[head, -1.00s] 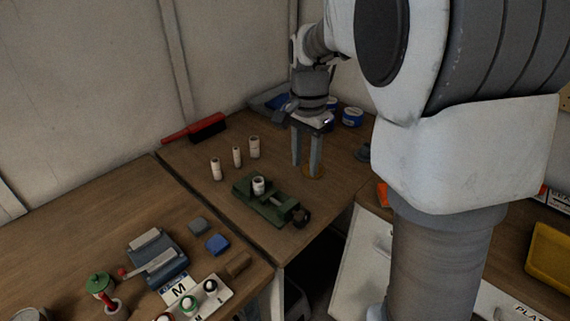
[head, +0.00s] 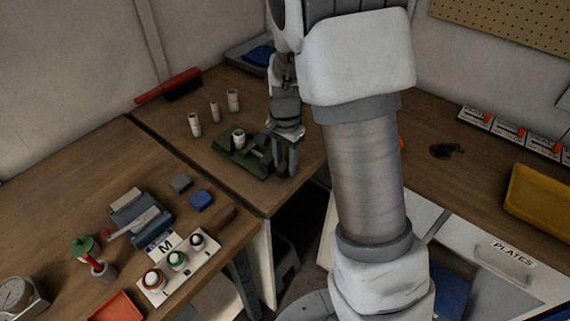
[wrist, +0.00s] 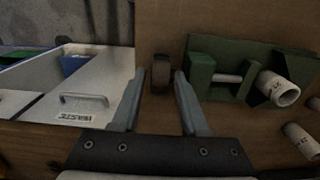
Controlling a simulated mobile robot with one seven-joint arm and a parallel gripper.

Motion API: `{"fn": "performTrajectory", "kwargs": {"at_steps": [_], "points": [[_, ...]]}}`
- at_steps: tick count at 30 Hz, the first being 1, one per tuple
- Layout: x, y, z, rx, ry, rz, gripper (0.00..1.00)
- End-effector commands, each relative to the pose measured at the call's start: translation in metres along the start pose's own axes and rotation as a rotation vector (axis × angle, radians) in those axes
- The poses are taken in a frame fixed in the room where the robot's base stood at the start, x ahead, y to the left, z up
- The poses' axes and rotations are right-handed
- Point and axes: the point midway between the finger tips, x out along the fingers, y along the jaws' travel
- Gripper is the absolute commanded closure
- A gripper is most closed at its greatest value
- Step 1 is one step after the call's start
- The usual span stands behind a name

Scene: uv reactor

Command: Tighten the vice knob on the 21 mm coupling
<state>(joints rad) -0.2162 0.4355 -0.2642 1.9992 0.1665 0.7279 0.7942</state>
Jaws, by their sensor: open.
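The green vice (head: 230,147) stands on the wooden bench, with a white coupling (head: 238,136) held upright between its jaws. The wrist view shows the vice (wrist: 203,72) at the upper right with the coupling (wrist: 277,88) in it; I cannot read its size. The dark vice knob (wrist: 161,72) is at the end of the vice's screw side. My gripper (wrist: 160,76) is open, with one finger on each side of the knob and a small gap visible at each. In the head view my gripper (head: 284,168) is at the vice's right end and hides the knob.
Three loose white couplings (head: 214,111) stand behind the vice. A red-handled brush (head: 180,87) lies by the wall. The bench's front edge is close to the knob, and a white drawer (wrist: 85,85) lies beyond it.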

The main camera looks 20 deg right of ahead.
Motion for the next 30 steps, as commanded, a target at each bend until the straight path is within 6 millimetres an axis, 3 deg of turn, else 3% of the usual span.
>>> {"fn": "performTrajectory", "kwargs": {"at_steps": [11,19,30], "points": [[0.0076,-0.0002,0.0001,-0.001,0.0,-0.001,0.56],[0.0073,-0.0002,0.0,-0.001,0.001,-0.001,1.0],[0.0066,-0.0001,-0.0012,-0.001,-0.02,-0.001,1.0]]}}
